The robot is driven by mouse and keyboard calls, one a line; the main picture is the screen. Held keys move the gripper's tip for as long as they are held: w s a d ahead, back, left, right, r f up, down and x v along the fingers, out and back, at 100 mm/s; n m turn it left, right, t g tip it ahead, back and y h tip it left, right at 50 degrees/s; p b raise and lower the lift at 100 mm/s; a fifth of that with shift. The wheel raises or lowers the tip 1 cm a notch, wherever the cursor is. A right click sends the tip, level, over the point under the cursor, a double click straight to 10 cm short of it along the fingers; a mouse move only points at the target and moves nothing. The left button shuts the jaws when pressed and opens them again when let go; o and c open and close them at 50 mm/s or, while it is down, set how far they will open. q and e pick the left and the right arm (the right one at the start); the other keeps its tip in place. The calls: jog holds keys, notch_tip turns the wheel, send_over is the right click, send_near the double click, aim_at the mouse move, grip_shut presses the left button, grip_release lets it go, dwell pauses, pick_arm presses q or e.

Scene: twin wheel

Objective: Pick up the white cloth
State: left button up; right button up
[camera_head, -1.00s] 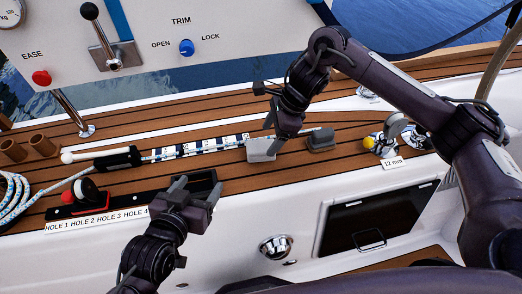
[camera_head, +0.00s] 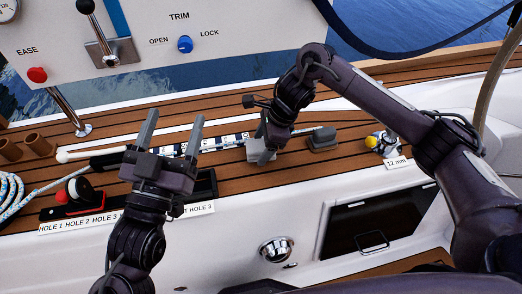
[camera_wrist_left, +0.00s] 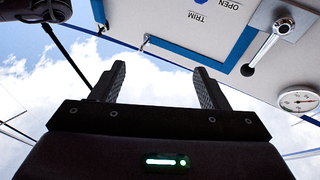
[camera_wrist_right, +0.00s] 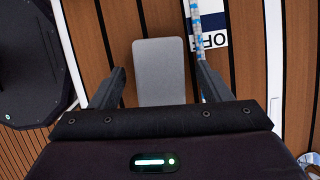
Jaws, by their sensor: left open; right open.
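I cannot make out a white cloth in any view. My left gripper (camera_head: 172,121) is open and empty, its two fingers pointing up the picture in front of the deck tray and striped strip. The left wrist view shows its open fingers (camera_wrist_left: 160,76) against sky and the control panel. My right gripper (camera_head: 268,136) is low over the teak deck at a light grey block (camera_head: 259,152). In the right wrist view its fingers (camera_wrist_right: 162,80) are open, with the grey block (camera_wrist_right: 160,72) between them in the picture. I cannot tell whether they touch it.
The white control panel (camera_head: 240,45) stands behind. A second grey block (camera_head: 322,139) lies to the right. A dark tray (camera_head: 205,187), a red and black piece (camera_head: 77,192) and coiled rope (camera_head: 12,195) are at left. A yellow-topped fitting (camera_head: 380,143) is at right.

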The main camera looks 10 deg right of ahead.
aim_at(254, 145)
jog(key=shift+a+f, duration=0.15)
jog(key=shift+f, duration=0.3)
jog(key=c, duration=1.1)
pick_arm(q)
jog(key=shift+s+a+r+t+h, duration=0.15)
jog(key=shift+r+t, duration=0.15)
jog(key=shift+r, duration=0.3)
jog(key=shift+s+r+t+h, duration=0.15)
jog(key=shift+r+t, duration=0.15)
jog(key=shift+r, duration=0.25)
pick_arm(e)
jog(key=shift+o, duration=0.2)
pick_arm(q)
jog(key=shift+w, duration=0.1)
pick_arm(e)
jog(key=shift+r, duration=0.1)
